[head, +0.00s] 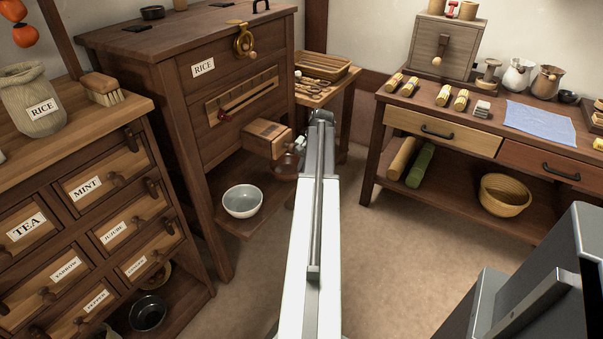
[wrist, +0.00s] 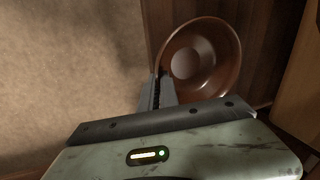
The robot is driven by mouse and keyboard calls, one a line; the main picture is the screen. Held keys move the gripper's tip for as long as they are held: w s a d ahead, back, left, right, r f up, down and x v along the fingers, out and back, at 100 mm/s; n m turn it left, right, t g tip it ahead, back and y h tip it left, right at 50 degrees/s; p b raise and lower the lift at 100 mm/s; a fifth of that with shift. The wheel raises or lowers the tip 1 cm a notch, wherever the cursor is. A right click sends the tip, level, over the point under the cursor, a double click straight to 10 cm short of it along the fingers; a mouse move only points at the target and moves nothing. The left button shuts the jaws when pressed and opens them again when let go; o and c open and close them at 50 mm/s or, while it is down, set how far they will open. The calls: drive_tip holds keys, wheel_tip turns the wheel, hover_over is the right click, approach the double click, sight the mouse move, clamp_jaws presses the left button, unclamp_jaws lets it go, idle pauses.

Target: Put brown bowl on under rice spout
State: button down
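The brown bowl (head: 285,168) is close below the wooden rice spout (head: 265,137), which juts from the front of the rice cabinet (head: 230,100). My arm partly hides the bowl in the head view. In the wrist view the bowl (wrist: 215,80) shows its empty inside, with its near rim at my fingertips. My gripper (wrist: 163,85) has its fingers close together at that rim and looks shut on it. I cannot tell whether the bowl touches the ledge (head: 260,222) beneath.
A pale bowl (head: 243,203) sits on the ledge, left of the brown bowl. A drawer chest (head: 90,190) stands at left. A worktable (head: 480,125) with a basket (head: 505,195) on its lower shelf stands at right. The floor between is clear.

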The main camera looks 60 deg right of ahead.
drive_tip(key=shift+f, duration=0.15)
drive_tip(key=c, duration=1.6)
unclamp_jaws()
